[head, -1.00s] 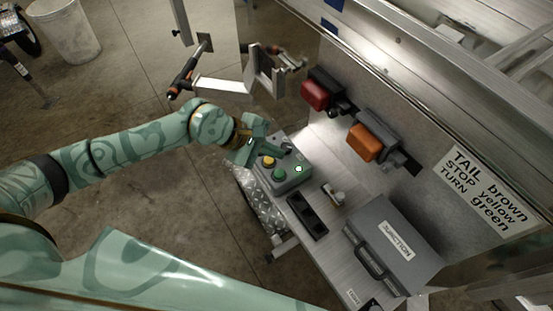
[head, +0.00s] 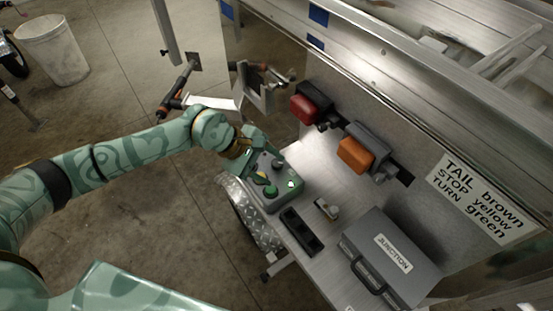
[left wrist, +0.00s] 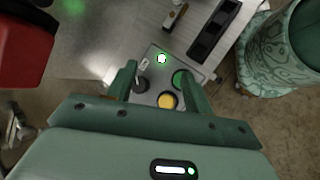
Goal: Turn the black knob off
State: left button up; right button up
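The grey control box (head: 284,201) sits on the trailer's metal deck. Its black knob (head: 278,163) is at the box's far corner and also shows in the left wrist view (left wrist: 141,84). The box has a yellow button (left wrist: 167,100), a green button (left wrist: 180,77) and a lit indicator (left wrist: 162,58), which glows in the head view too (head: 291,184). My left gripper (left wrist: 157,84) is open over the box. Its left finger is close beside the knob; I cannot tell whether they touch. The yellow button shows between the fingers. My right gripper is not in view.
A red lamp (head: 304,109) and an orange lamp (head: 355,154) are on the upright panel beside the box. A black tray (head: 302,231) and a grey junction case (head: 392,254) are on the deck. A bracket (head: 252,92) stands behind my gripper. Open floor lies left.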

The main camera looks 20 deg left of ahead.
aim_at(277, 161)
pick_arm(q)
jog(key=w+g+b, duration=0.1)
jog(key=w+m+g+y, duration=0.1)
jog(key=w, duration=0.1)
jog(key=w+f+y+b, duration=0.1)
jog(key=shift+w+a+m+g+b, duration=0.35)
jog(key=shift+w+m+g, duration=0.05)
jog(key=w+a+r+m+g+y+b, duration=0.1)
jog(key=w+a+r+b, duration=0.15)
jog(key=r, duration=0.25)
jog(key=w+a+r+g+y+b, duration=0.1)
jog(key=w+a+r+g, duration=0.1)
jog(key=w+r, duration=0.25)
jog(key=x, duration=0.5)
jog(key=b+x, duration=0.1)
jog(key=x, duration=0.4)
jog(key=b+x, duration=0.1)
jog(key=x, duration=0.4)
jog(key=shift+s, duration=0.45)
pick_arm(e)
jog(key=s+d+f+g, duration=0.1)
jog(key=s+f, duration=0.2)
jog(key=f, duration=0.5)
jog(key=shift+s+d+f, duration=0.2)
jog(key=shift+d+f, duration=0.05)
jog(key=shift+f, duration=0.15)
pick_arm(q)
jog(key=c, duration=1)
